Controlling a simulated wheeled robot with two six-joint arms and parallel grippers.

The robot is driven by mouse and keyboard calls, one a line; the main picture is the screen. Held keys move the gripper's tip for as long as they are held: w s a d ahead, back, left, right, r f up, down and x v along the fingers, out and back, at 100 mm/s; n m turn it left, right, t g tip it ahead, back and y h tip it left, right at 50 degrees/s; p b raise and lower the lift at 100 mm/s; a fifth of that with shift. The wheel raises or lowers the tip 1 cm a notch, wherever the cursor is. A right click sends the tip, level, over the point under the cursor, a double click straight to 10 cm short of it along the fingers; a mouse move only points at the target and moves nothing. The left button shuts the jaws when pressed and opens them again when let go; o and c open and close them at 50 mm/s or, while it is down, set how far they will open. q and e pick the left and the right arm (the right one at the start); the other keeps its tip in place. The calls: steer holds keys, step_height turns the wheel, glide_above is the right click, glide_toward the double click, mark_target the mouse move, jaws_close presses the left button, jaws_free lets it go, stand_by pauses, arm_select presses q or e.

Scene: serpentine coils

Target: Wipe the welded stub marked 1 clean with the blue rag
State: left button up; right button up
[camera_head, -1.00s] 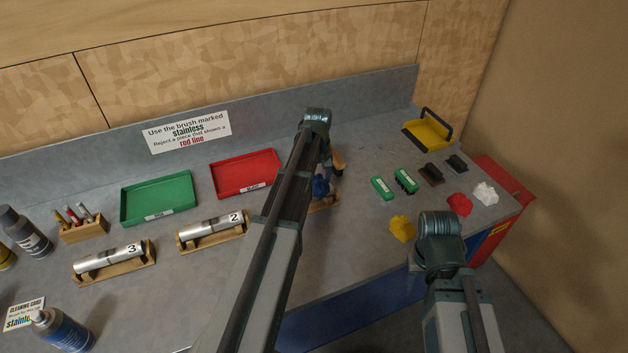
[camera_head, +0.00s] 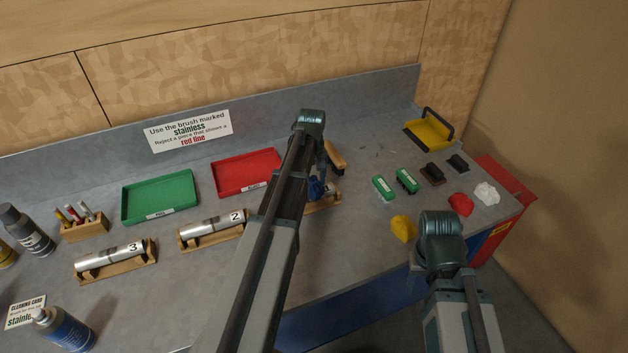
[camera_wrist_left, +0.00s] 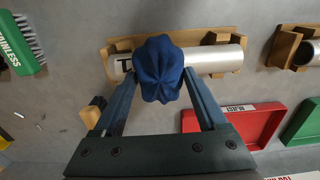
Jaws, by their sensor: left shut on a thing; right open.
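My left gripper (camera_wrist_left: 158,88) is shut on the blue rag (camera_wrist_left: 158,68), which bunches out between its fingers. In the left wrist view the rag lies over the middle of a silver welded stub (camera_wrist_left: 218,60), seemingly touching it. The stub lies in a wooden cradle (camera_wrist_left: 237,38); its label, partly cut off by the rag, is at its left end. In the head view the rag (camera_head: 316,188) shows beside my left arm, which hides most of this stub and its cradle (camera_head: 325,206). My right arm is at lower right, with its jaws out of sight.
Stubs 2 (camera_head: 212,226) and 3 (camera_head: 108,256) lie in cradles to the left. Green (camera_head: 128,208) and red (camera_head: 217,182) trays stand behind. A wooden-handled brush (camera_head: 335,156) lies near my left wrist. Green brushes (camera_head: 383,188), yellow rag (camera_head: 403,228) and red rag (camera_head: 461,204) lie right.

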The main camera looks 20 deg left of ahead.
arm_select(q)
steer(key=shift+s+a+f, duration=0.1)
steer(key=shift+s+a, duration=0.3)
steer(key=shift+s, duration=0.1)
steer(key=shift+s, duration=0.1)
steer(key=shift+s+a, duration=0.65)
steer(key=shift+a, duration=0.2)
steer(key=shift+s+a, duration=0.35)
steer(key=shift+s, duration=0.1)
steer(key=shift+s+a, duration=0.1)
steer(key=shift+s+a, duration=0.4)
steer(key=shift+s, duration=0.15)
